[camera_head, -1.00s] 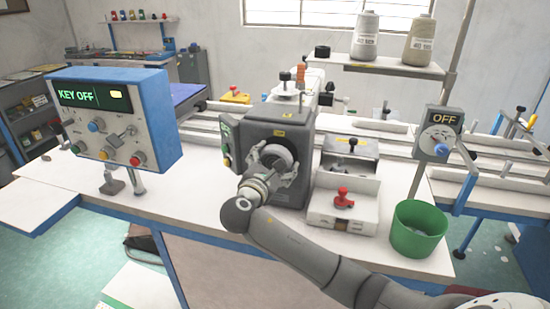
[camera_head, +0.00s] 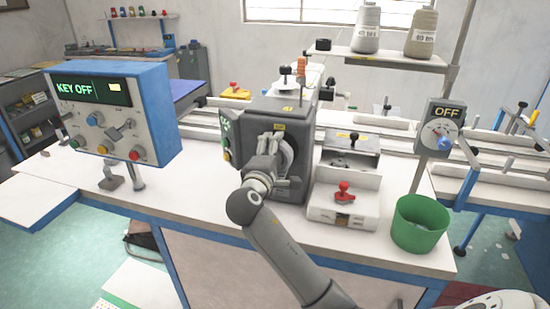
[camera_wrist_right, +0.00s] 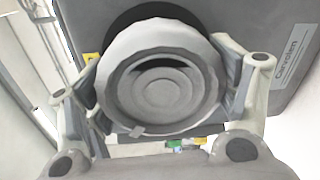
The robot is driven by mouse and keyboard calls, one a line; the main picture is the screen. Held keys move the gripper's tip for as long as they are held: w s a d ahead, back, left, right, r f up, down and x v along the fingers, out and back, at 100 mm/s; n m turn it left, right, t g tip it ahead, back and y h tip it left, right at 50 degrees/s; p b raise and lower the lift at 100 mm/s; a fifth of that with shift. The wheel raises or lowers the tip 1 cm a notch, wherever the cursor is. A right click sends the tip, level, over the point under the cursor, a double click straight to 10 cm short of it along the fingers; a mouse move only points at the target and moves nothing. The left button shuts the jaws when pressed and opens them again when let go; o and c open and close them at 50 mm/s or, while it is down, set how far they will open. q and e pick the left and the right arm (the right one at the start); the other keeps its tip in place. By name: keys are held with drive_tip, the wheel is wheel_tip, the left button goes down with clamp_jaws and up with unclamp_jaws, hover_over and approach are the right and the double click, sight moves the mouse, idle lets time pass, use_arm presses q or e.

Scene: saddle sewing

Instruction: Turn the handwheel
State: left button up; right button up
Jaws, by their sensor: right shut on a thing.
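The handwheel (camera_head: 287,158) is a round grey wheel on the end face of the dark grey sewing machine head (camera_head: 262,115). My right gripper (camera_head: 272,160) reaches it from the front and hides much of it in the head view. In the right wrist view the handwheel (camera_wrist_right: 160,85) fills the middle, with a ridged rim and a round recessed hub. The fingers of my right gripper (camera_wrist_right: 160,98) close on the rim from both sides. A small mark shows at the rim's lower edge. My left gripper is not in view.
A control box (camera_head: 118,112) reading "KEY OFF" stands left of the machine. A white box with a red knob (camera_head: 343,195) and a green bin (camera_head: 419,223) sit to the right. A switch reading "OFF" (camera_head: 440,127) stands behind the bin. The table front left is clear.

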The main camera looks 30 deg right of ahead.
drive_tip(key=m+b, duration=0.2)
drive_tip(key=m, duration=0.1)
drive_tip(key=m+b, duration=0.1)
drive_tip(key=m, duration=0.1)
drive_tip(key=shift+f+t, duration=0.25)
drive_tip(key=shift+t, duration=0.05)
drive_tip(key=m+b, duration=0.2)
drive_tip(key=m, duration=0.2)
drive_tip(key=shift+m+b, duration=0.35)
drive_tip(key=shift+m, duration=0.05)
drive_tip(key=shift+r, duration=0.1)
drive_tip(key=o, duration=1)
drive_tip(key=shift+s, duration=0.1)
drive_tip(key=shift+c, duration=0.2)
drive_tip(key=shift+r, duration=0.1)
